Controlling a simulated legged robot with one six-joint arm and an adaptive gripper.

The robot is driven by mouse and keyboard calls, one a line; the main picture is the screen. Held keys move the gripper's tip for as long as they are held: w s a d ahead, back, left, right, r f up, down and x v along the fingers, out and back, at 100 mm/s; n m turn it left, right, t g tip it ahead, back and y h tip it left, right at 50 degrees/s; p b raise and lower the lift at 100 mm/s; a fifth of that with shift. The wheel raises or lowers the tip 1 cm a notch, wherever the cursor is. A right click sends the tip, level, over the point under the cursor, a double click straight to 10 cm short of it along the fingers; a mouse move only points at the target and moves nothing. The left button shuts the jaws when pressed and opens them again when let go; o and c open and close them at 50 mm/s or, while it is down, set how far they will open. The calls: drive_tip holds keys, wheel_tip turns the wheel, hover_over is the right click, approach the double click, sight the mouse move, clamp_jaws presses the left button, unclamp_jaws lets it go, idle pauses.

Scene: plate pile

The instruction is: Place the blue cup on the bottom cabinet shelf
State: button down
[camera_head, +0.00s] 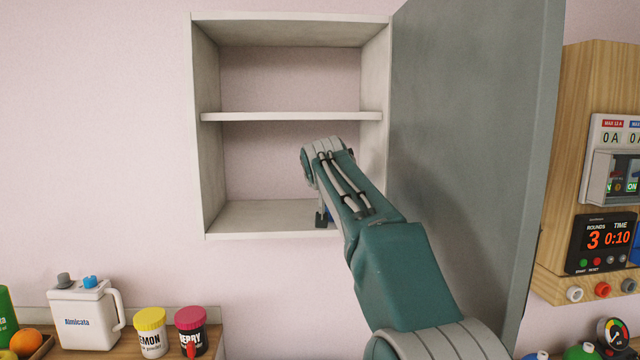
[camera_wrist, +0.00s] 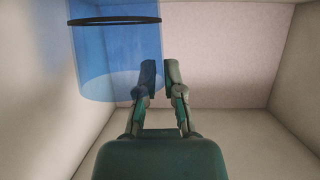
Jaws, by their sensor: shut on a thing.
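The see-through blue cup (camera_wrist: 105,60) with a dark rim fills the upper left of the wrist view. My gripper (camera_wrist: 160,68) is shut on the cup's right side wall; its left finger looks blue-tinted through the cup. In the head view my gripper (camera_head: 321,220) shows as a dark fingertip low in the cabinet's lower compartment.
The middle shelf (camera_head: 290,116) lies above my wrist. The open grey door (camera_head: 465,120) stands close to the right of my arm. A counter below holds a white jug (camera_head: 85,318), a yellow-lidded jar (camera_head: 150,332) and a red-lidded jar (camera_head: 191,330). A panel (camera_head: 605,240) is at right.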

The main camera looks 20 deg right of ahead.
drive_tip(key=c, duration=0.8)
unclamp_jaws()
drive_tip(key=shift+o, duration=0.2)
drive_tip(key=v, duration=1.2)
drive_tip(key=shift+s, duration=0.1)
drive_tip(key=s+a+f+n+g+y, duration=0.1)
drive_tip(key=s+a+f+g, duration=0.1)
drive_tip(key=s+f, duration=1.4)
drive_tip(key=s+a+f+n+g+y, duration=0.1)
drive_tip(key=s+f+g, duration=0.4)
drive_tip(key=s+f, duration=1.1)
drive_tip(key=shift+s+a+f+n+y, duration=0.3)
drive_tip(key=shift+s+a+y, duration=0.25)
drive_tip(key=shift+a, duration=0.35)
